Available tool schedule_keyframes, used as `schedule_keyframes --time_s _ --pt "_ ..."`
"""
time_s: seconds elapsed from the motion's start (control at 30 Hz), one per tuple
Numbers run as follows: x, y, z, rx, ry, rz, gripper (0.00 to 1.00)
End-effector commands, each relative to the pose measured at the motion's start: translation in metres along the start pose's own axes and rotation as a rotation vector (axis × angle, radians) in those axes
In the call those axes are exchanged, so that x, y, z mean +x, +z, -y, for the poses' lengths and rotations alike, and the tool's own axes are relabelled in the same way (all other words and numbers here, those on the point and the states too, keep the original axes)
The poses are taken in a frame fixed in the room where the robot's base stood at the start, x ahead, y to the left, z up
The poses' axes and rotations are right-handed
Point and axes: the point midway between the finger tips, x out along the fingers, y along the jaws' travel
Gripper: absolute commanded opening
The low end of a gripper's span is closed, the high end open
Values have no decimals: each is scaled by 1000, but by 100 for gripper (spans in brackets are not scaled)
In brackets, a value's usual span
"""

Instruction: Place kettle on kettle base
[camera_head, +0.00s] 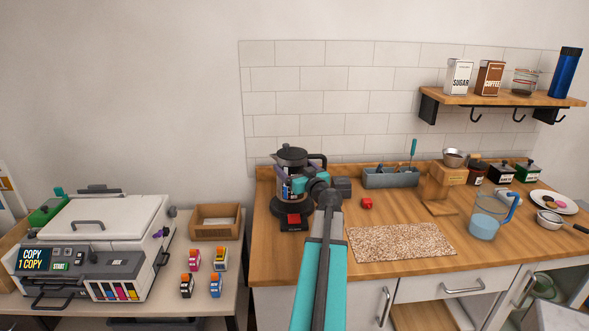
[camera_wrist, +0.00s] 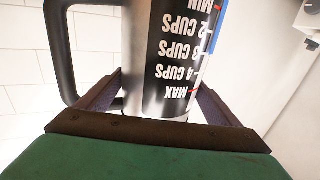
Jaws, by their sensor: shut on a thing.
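The kettle (camera_head: 291,160) has a dark lid, a black handle on its right and a clear and metallic body. It is upright at the left end of the wooden counter, over the dark kettle base (camera_head: 294,222), which has a red switch at its front. My gripper (camera_head: 298,186) is shut on the kettle's body. In the wrist view, the kettle (camera_wrist: 170,60) with its cup markings sits between my gripper's two fingers (camera_wrist: 155,100). My gripper and arm partly hide the kettle's lower part, so I cannot tell whether it touches the base.
A blue-handled jug (camera_head: 484,222) stands further right. A copier (camera_head: 95,240) is on the left table. The tiled wall is close behind.

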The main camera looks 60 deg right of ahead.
Motion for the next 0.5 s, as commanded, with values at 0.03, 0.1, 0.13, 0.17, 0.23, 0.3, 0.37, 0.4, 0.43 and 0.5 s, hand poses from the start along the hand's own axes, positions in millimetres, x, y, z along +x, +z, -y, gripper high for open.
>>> schedule_keyframes --time_s 0.03,0.1,0.13,0.17,0.23,0.3,0.37,0.4,0.43,0.5 --pt "1 -3 0 0 0 -4 24" --pt "1 -3 0 0 0 -4 24" --pt "1 -3 0 0 0 -4 24" --pt "1 -3 0 0 0 -4 24" --pt "0 -3 0 0 0 -4 24" --pt "0 -3 0 0 0 -4 24" --pt "0 -2 0 0 0 -4 24" --pt "0 -2 0 1 0 -4 24" --pt "0 -1 0 1 0 -4 24" --pt "0 1 0 1 0 -3 24"
